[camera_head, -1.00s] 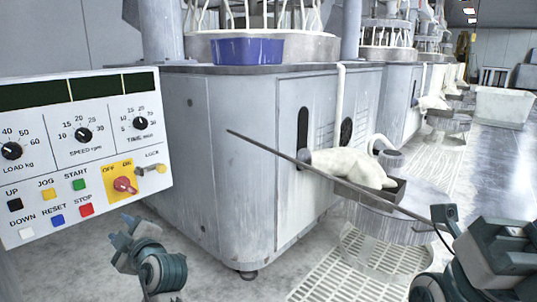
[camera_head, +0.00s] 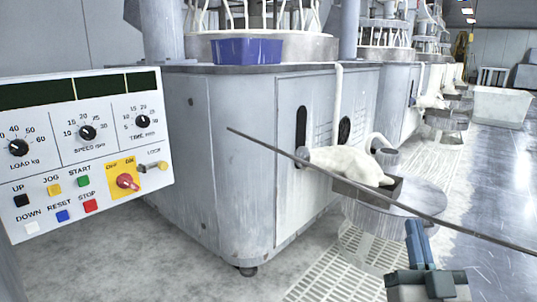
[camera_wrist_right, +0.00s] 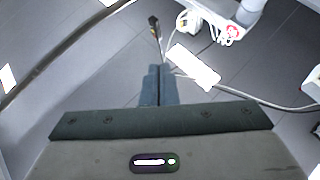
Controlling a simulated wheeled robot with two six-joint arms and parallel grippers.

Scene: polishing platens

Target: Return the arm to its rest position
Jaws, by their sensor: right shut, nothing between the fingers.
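My right gripper (camera_head: 415,232) is at the bottom right of the head view, its two fingers pointing up and held together. In the right wrist view its fingers (camera_wrist_right: 160,78) are side by side, shut, with nothing between them. It is apart from the machine, in front of the round metal stand (camera_head: 400,205). My left gripper is not in the head view.
A control panel (camera_head: 95,150) with knobs and buttons fills the left. A grey polishing machine (camera_head: 235,160) carries a blue bin (camera_head: 248,50). A long thin rod (camera_head: 330,172) crosses the view. Open floor (camera_head: 485,180) lies to the right.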

